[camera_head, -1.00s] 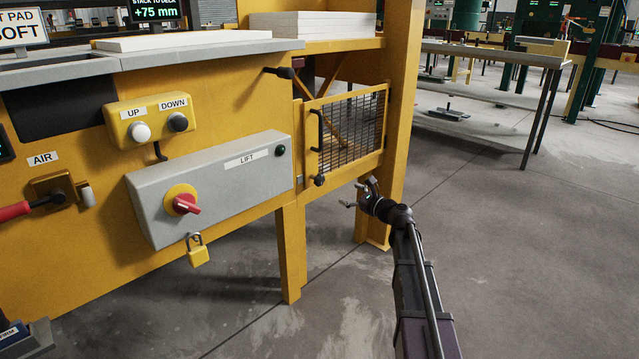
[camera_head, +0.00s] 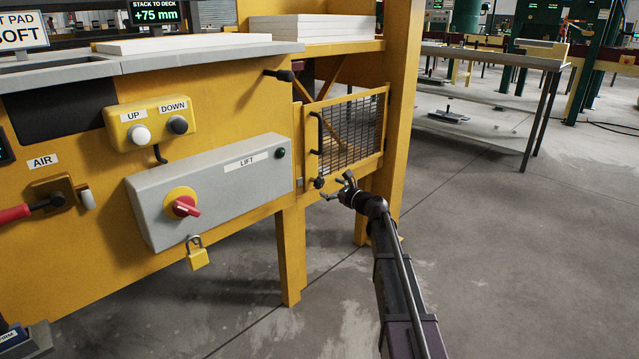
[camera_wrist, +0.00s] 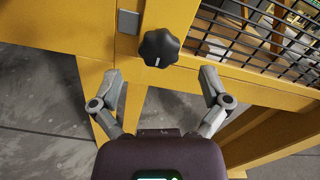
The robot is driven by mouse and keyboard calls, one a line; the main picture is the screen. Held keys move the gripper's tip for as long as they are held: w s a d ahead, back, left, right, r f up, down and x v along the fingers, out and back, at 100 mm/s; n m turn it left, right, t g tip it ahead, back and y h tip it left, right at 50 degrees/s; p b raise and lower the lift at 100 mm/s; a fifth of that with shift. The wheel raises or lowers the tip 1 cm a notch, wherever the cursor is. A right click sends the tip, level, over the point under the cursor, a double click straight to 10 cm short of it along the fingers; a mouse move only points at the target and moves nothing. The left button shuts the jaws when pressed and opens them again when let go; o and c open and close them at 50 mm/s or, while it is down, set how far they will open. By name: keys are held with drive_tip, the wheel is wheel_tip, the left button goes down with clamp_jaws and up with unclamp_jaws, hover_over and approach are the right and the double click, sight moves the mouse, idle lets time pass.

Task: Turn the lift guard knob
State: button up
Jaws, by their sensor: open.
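The lift guard knob (camera_head: 319,183) is a small black lobed knob at the lower left corner of the yellow mesh guard (camera_head: 345,132). In the wrist view the knob (camera_wrist: 159,48) shows a white mark pointing down toward my gripper. My gripper (camera_head: 338,187) is open and empty, close to the knob and slightly right of it in the head view. In the wrist view my gripper (camera_wrist: 160,88) has its fingers spread, with the knob ahead of and between them, apart from both. The guard appears closed against the yellow frame.
A grey lift box (camera_head: 225,185) with a red rotary switch (camera_head: 184,207) and a yellow padlock (camera_head: 197,255) is left of the guard. A black guard handle (camera_head: 319,132) stands above the knob. Yellow legs (camera_head: 289,255) flank the space below. The floor at right is open.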

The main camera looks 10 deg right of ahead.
sight(321, 183)
drive_tip(key=shift+x, duration=2.7)
drive_tip(key=c, duration=1.1)
